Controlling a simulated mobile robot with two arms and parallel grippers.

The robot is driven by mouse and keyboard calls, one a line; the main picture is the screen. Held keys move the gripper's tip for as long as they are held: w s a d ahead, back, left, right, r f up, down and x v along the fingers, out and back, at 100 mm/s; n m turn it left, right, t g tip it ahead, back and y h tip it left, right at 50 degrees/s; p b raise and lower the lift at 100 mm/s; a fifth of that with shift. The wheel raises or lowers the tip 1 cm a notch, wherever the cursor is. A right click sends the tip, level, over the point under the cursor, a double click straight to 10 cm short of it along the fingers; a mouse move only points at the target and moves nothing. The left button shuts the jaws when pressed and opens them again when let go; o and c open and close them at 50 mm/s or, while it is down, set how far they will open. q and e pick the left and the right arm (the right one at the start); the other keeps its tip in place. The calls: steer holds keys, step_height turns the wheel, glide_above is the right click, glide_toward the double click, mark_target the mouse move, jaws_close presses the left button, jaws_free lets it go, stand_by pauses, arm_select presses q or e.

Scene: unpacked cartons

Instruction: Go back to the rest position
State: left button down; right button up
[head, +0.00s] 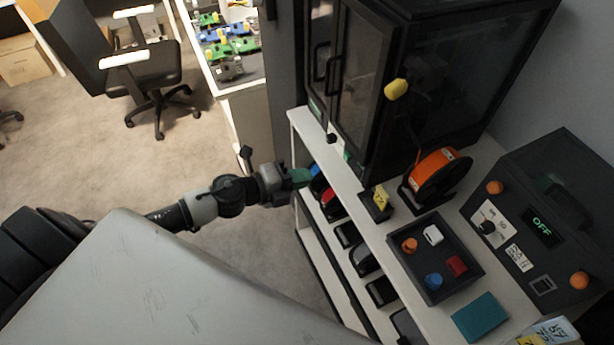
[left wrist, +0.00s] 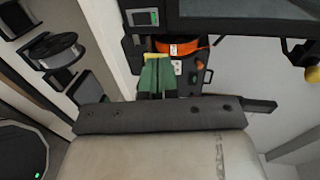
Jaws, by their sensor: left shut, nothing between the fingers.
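My left gripper (head: 300,176) reaches in from the left in the head view, with its green fingertips at the left edge of the white shelf unit (head: 375,240). In the left wrist view its green fingers (left wrist: 157,76) are together with nothing between them. The fingertips appear close to a blue item (head: 318,185) on the lower shelf; I cannot tell whether they touch. My right gripper is in neither view.
On the shelf top stand a dark cabinet (head: 375,90), an orange spool (head: 435,175), a dark tray (head: 425,280) with small parts, a teal block (head: 480,317) and a control box (head: 550,215). An office chair (head: 150,70) stands behind. Carpet floor left of the shelf is clear.

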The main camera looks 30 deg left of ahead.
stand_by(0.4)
arm_select(q)
steer(key=a+f+n+y+b, duration=0.1)
steer(key=a+f+n+y, duration=0.25)
steer(key=f, duration=0.45)
steer(key=a+f+n+y, duration=0.2)
steer(key=a+f+n, duration=0.1)
steer(key=f+n, duration=0.3)
steer(key=s+a+f+n+g+y+b, duration=0.1)
steer(key=s+a+f+n+g+y, duration=0.15)
steer(key=s+f, duration=0.45)
steer(key=s+a+f+n+g+y+b, duration=0.1)
steer(key=s+f+n, duration=0.15)
steer(key=f, duration=0.85)
steer(key=s+d+f+n+g, duration=0.2)
steer(key=s+f, duration=0.3)
steer(key=s, duration=0.4)
steer(key=s+d+f+n+g, duration=0.3)
steer(key=s+f, duration=0.3)
steer(key=s, duration=0.4)
steer(key=s+d+f+n+g+b, duration=0.1)
steer(key=s+d+f+n+g, duration=0.2)
steer(key=s, duration=0.6)
step_height(320, 180, down, 3)
steer(key=shift+s+d+r+n+y, duration=0.15)
steer(key=shift+d+n+y, duration=0.1)
steer(key=shift+n+y, duration=0.15)
